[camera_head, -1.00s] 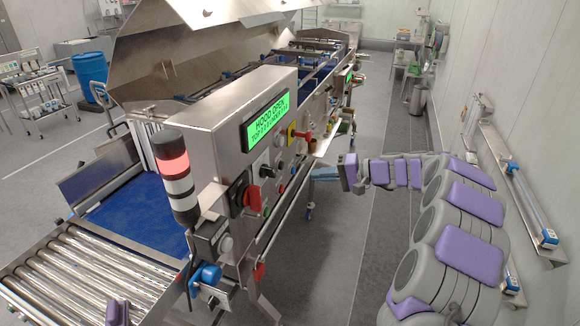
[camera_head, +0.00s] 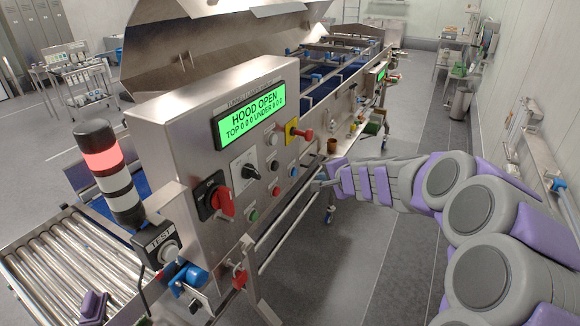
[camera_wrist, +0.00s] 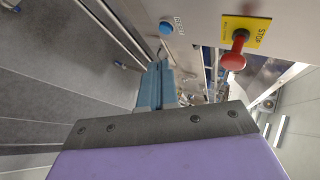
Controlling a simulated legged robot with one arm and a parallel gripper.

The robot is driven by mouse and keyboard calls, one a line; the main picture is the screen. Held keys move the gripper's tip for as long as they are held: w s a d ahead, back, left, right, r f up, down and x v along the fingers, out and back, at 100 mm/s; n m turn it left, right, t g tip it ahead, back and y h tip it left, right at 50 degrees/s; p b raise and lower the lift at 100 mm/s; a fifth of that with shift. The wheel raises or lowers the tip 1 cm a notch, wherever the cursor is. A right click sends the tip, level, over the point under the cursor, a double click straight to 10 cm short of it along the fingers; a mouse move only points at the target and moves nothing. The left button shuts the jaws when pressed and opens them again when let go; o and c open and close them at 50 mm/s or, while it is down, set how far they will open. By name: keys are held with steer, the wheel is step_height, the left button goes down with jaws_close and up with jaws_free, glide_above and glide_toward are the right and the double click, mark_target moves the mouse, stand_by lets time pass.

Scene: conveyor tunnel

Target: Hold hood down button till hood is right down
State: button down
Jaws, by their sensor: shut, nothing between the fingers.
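The steel hood (camera_head: 210,35) stands raised at the back of the machine in the head view. The control panel (camera_head: 175,125) carries a green display (camera_head: 249,115) reading "HOOD OPEN". Several small buttons sit on its face, including a green one (camera_head: 253,216) and a blue one (camera_head: 293,171); their labels are too small to read, so I cannot tell which is hood down. My gripper (camera_head: 318,180) is shut and empty, just right of the panel's button face. In the wrist view its fingers (camera_wrist: 157,88) are below the blue button (camera_wrist: 166,28), apart from it.
A red stop knob (camera_head: 301,133) on a yellow plate sticks out of the panel; it also shows in the wrist view (camera_wrist: 235,50). A red rotary switch (camera_head: 220,203) and a signal tower (camera_head: 110,170) are at the panel's near end.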

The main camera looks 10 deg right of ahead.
mark_target(275, 166)
steer(key=w+a+p, duration=0.1)
steer(key=w+a, duration=0.4)
steer(key=a, duration=0.6)
steer(key=shift+w+p, duration=0.25)
steer(key=shift+p, duration=0.05)
stand_by(2.4)
steer(key=shift+d+r, duration=0.1)
steer(key=shift+d, duration=0.35)
steer(key=shift+w, duration=0.1)
